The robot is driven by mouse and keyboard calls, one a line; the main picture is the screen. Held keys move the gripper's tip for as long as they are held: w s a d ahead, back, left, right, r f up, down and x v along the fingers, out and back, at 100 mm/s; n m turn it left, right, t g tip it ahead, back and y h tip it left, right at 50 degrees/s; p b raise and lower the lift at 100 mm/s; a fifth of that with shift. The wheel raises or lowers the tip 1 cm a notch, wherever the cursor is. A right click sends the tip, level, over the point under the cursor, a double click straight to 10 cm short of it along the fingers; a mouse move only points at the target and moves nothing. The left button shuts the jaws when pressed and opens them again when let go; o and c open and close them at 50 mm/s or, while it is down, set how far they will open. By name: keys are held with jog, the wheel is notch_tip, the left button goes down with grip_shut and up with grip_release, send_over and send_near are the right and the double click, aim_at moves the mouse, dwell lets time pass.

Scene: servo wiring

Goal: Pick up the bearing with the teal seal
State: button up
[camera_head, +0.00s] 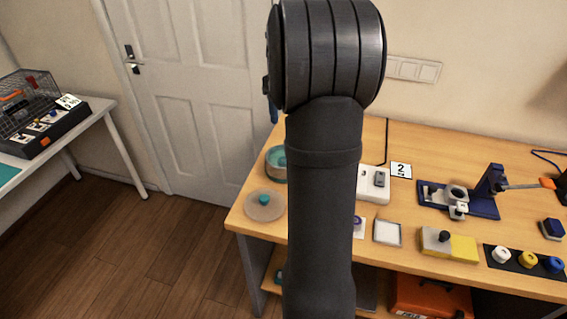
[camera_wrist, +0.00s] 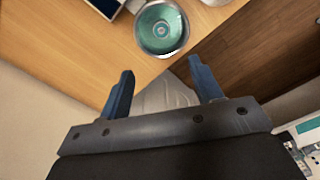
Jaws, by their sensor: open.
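I cannot pick out the bearing with the teal seal for certain. A round clear-walled dish (camera_wrist: 143,33) with teal inside lies on the bench beyond my fingertips in the wrist view. A small ringed round shape (camera_wrist: 161,29) shows at its middle; I cannot tell if it is the bearing. In the head view the dish (camera_head: 275,176) stands left of my arm, near the bench's left end. My gripper (camera_wrist: 161,66) is open, with two blue fingers apart and nothing between them. In the head view my arm hides most of it.
A pale round disc with a teal knob (camera_head: 264,201) lies before the dish. A white box (camera_head: 373,195), a square tray (camera_head: 387,233), a yellow-and-grey block (camera_head: 463,247) and a blue fixture (camera_head: 484,207) stand to the right. Bare wood shows behind them.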

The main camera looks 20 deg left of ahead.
notch_tip(320, 180, down, 11)
jog(key=n, duration=0.6)
jog(key=shift+a+f, duration=0.15)
jog(key=shift+f, duration=3.15)
jog(key=c, duration=1.1)
jog(key=shift+r, duration=0.1)
